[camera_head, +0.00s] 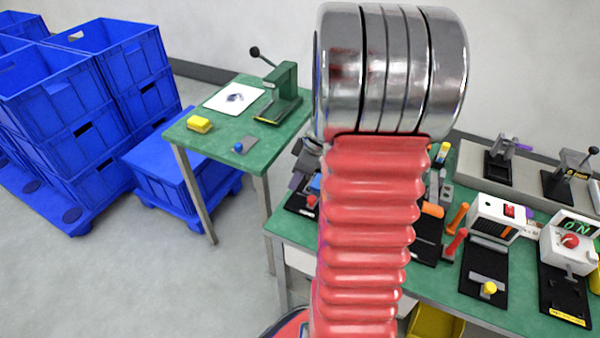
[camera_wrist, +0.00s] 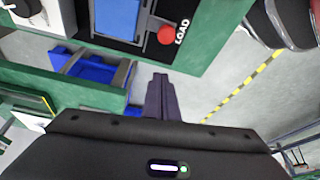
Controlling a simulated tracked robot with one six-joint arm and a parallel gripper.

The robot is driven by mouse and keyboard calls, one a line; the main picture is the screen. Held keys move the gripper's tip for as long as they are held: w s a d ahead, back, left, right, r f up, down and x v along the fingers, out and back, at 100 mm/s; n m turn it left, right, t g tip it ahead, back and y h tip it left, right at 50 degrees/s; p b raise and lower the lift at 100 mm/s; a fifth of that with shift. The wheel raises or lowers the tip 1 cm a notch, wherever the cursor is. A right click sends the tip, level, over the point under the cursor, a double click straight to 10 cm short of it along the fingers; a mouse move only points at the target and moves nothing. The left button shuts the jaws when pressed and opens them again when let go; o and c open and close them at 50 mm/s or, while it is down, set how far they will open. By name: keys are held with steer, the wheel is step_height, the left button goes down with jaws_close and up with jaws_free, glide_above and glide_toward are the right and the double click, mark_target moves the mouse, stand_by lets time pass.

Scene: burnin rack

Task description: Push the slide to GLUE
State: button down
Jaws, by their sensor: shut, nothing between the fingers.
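The slide station shows at the top of the wrist view as a black base (camera_wrist: 100,41) with a blue block (camera_wrist: 118,18) between grey rails. A red knob (camera_wrist: 166,35) sits beside the block, next to the white LOAD lettering (camera_wrist: 181,32). No GLUE lettering is readable in either view. My gripper (camera_wrist: 160,78) shows with its dark fingers together and nothing between them. In the wrist picture the fingertips lie below the red knob, apart from it, with the floor behind them. In the head view my red arm hides much of the station; a red knob (camera_head: 311,200) shows at its left edge.
The green bench (camera_head: 450,275) carries a switch box (camera_head: 495,215), a control box (camera_head: 568,240) and a yellow-knobbed fixture (camera_head: 489,288) on the right. A separate green table (camera_head: 220,138) with a lever press (camera_head: 283,92) stands left. Blue crates (camera_head: 60,110) stack further left.

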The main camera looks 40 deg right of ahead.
mark_target(306, 206)
steer(key=shift+x, duration=1.2)
steer(key=shift+s+d+f, duration=0.1)
steer(key=shift+s+f, duration=0.1)
steer(key=shift+s+d+f, duration=0.15)
steer(key=shift+s+d, duration=0.25)
steer(key=shift+s, duration=0.3)
steer(key=shift+s+d+f, duration=0.1)
steer(key=shift+s+d, duration=0.3)
steer(key=shift+s, duration=0.35)
steer(key=shift+s, duration=0.15)
